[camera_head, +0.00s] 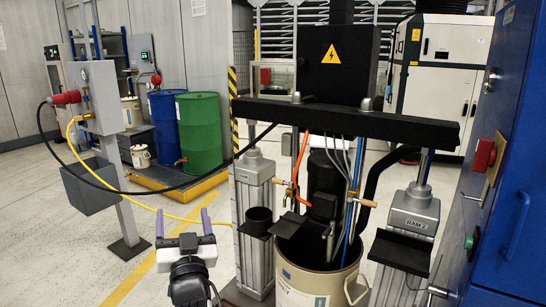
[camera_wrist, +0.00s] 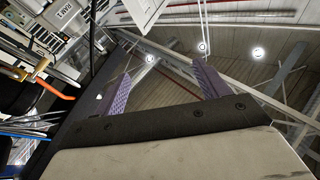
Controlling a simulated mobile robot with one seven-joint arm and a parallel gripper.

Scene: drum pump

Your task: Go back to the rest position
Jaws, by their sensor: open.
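My gripper (camera_head: 183,226) is in the lower middle of the head view, in front of and to the left of the drum pump. Its two purple fingers are spread apart and point up, with nothing between them. In the wrist view the fingers (camera_wrist: 164,88) also stand apart, with the ceiling and its lamps behind them. The drum pump (camera_head: 325,190) stands in the middle of the head view, between two grey columns under a black crossbeam (camera_head: 350,118). Its lower end is inside a beige drum (camera_head: 305,287). My gripper does not appear to touch anything.
A grey post (camera_head: 122,195) with a red plug stands on the left, and a yellow hose and a black cable run from it towards the pump. Blue (camera_head: 164,125) and green (camera_head: 200,135) drums stand behind. A blue cabinet (camera_head: 510,190) fills the right edge. Open floor lies at lower left.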

